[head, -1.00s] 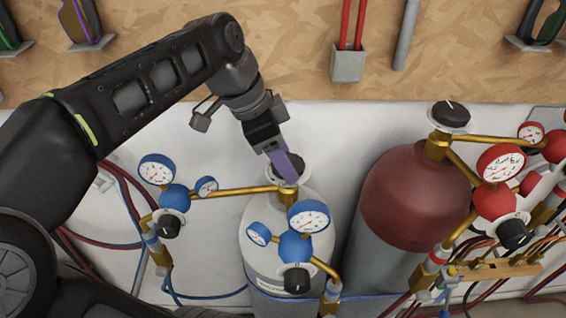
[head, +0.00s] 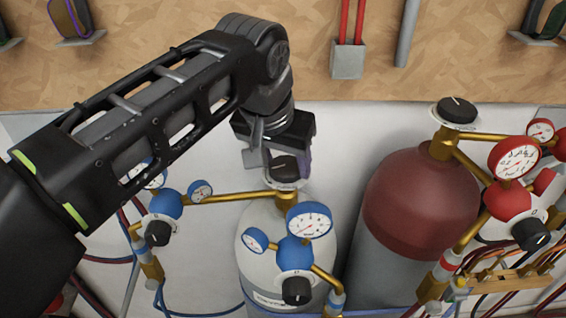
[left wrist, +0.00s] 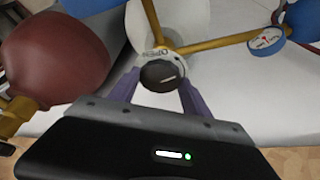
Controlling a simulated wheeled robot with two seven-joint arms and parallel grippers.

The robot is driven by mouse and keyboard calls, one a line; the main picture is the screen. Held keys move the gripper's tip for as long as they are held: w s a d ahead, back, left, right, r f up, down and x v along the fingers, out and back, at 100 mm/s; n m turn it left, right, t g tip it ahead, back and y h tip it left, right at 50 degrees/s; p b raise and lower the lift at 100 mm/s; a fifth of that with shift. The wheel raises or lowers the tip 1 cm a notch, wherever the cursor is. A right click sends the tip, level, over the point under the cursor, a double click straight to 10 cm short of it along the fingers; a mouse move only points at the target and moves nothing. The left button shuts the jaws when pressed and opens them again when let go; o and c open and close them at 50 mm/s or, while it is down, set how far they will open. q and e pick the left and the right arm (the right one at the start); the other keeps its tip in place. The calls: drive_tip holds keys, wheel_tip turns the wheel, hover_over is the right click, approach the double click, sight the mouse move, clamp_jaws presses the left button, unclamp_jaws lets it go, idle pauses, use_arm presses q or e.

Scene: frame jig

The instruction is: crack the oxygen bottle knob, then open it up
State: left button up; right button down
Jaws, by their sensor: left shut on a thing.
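The oxygen bottle (head: 262,262) is the white cylinder with blue-rimmed gauges, below the middle of the head view. Its black knob (head: 284,170) sits on top of the brass valve, and it also shows in the left wrist view (left wrist: 160,75) with a white ring marked "OPEN" behind it. My left gripper (head: 279,165) reaches down over the knob from above. In the left wrist view its purple fingers (left wrist: 157,90) stand on either side of the knob and are shut on it. My right gripper is not in view.
A red cylinder (head: 420,205) with its own black knob (head: 457,110) and red gauges stands to the right. Blue regulators (head: 295,252) and brass pipes crowd the oxygen bottle's front.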

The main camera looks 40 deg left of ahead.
use_arm(q)
drive_tip(key=n+y, duration=0.1)
drive_tip(key=n, duration=0.3)
drive_tip(key=shift+w+d+n+g+y, duration=0.1)
drive_tip(key=shift+d+n+g+y, duration=0.05)
drive_tip(key=shift+n+g+y, duration=0.2)
drive_tip(key=shift+d+r+n+g+y+p, duration=0.15)
drive_tip(key=shift+n+g+y+p, duration=0.25)
drive_tip(key=shift+n, duration=0.85)
drive_tip(key=shift+w+r+n+g+p, duration=0.1)
drive_tip(key=shift+n+g+p, duration=0.25)
drive_tip(key=shift+n+p, duration=0.6)
drive_tip(key=n+g+y+p, duration=0.1)
drive_tip(key=n+p, duration=0.3)
drive_tip(key=shift+w+p, duration=0.2)
drive_tip(key=shift+p, duration=0.15)
drive_tip(key=shift+f+n+g+p, duration=0.2)
drive_tip(key=shift+n+g+p, duration=0.3)
drive_tip(key=shift+n+p, duration=0.35)
drive_tip(key=o, duration=1.4)
